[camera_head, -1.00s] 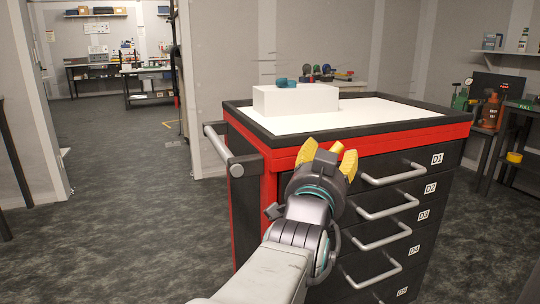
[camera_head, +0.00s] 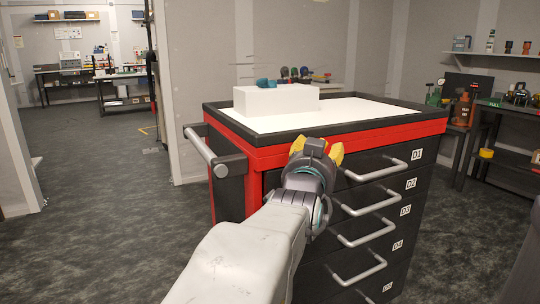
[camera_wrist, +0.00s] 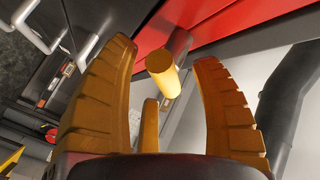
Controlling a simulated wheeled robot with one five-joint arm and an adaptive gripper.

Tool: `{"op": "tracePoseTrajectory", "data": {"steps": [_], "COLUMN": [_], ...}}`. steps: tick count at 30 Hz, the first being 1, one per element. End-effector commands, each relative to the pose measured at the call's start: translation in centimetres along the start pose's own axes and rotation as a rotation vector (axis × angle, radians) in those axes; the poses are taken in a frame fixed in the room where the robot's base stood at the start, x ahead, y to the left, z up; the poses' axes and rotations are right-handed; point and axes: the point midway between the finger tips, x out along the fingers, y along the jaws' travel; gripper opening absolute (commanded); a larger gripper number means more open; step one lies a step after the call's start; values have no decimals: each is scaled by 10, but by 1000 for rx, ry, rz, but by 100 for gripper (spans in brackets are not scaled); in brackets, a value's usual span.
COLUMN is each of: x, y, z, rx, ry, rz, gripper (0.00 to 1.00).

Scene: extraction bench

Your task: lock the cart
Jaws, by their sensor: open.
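The cart (camera_head: 335,140) is a red and black drawer cabinet with a white top. In the wrist view its red band (camera_wrist: 215,22) crosses the top. A short yellow-ended lever (camera_wrist: 163,75) on a grey stem sticks out below that band, between my fingers and apart from both. Its yellow end faces the wrist camera. In the head view my gripper hides this lever. My gripper (camera_head: 318,148) is in front of the cart's near corner, just below the top edge.
The cart's push bar (camera_head: 206,150) juts out at its left side. Several drawer handles (camera_head: 375,170) stick out from the front. A white block (camera_head: 275,100) with small items stands on top. A side bench (camera_head: 510,110) is at right. Floor left of the cart is open.

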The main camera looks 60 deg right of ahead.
Motion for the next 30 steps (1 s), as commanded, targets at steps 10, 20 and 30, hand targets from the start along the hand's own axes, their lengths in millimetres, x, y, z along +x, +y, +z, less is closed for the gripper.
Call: {"op": "tracePoseTrajectory", "data": {"steps": [10,20,30], "x": [8,8,8], "y": [0,0,0], "z": [0,0,0], "rx": [0,0,0], "ry": [0,0,-1], "rz": [0,0,0], "gripper": [59,44,14]}}
